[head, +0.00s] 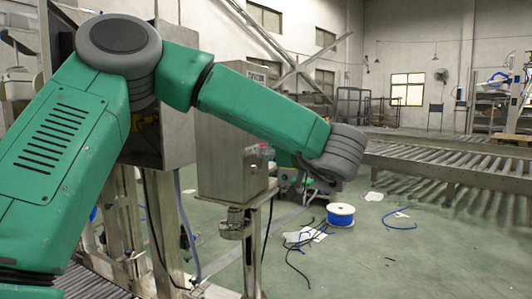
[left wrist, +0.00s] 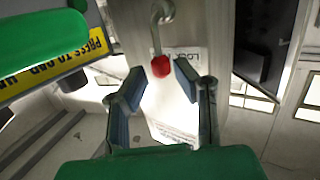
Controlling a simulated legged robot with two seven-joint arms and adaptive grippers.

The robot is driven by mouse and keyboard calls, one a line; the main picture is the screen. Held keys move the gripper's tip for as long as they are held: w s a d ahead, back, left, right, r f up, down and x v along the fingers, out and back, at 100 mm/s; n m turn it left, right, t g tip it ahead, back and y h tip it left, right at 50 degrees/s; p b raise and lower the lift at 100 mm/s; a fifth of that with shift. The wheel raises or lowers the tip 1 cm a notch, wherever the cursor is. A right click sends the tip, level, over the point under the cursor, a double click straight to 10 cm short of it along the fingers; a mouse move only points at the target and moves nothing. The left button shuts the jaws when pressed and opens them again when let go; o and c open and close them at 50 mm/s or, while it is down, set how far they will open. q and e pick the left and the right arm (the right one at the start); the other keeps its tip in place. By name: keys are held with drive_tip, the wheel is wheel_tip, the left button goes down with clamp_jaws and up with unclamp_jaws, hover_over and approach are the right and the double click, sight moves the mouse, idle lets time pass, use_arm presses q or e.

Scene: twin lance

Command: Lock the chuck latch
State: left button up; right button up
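The latch is a curved metal handle (left wrist: 160,14) with a red knob (left wrist: 160,67), in front of a pale plate (left wrist: 165,108) marked "LOCK" in the left wrist view. My left gripper (left wrist: 159,80) is open, its two fingers on either side of the knob's line. The knob shows between the fingertips or just beyond them; I cannot tell if they touch it. In the head view the grey box (head: 228,155) on a stand has a small red spot at its right edge, and my left wrist largely hides the gripper there. My right gripper is not in view.
A yellow sign (left wrist: 60,68) is at the left of the left wrist view. In the head view, a roller conveyor (head: 440,165) runs along the right. A blue-and-white spool (head: 341,215) and loose cables lie on the green floor (head: 400,265).

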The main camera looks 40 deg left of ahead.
use_arm(q)
drive_tip(key=v, duration=0.9)
drive_tip(key=shift+d, duration=0.2)
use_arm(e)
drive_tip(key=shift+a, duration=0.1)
use_arm(q)
drive_tip(key=shift+a, duration=0.1)
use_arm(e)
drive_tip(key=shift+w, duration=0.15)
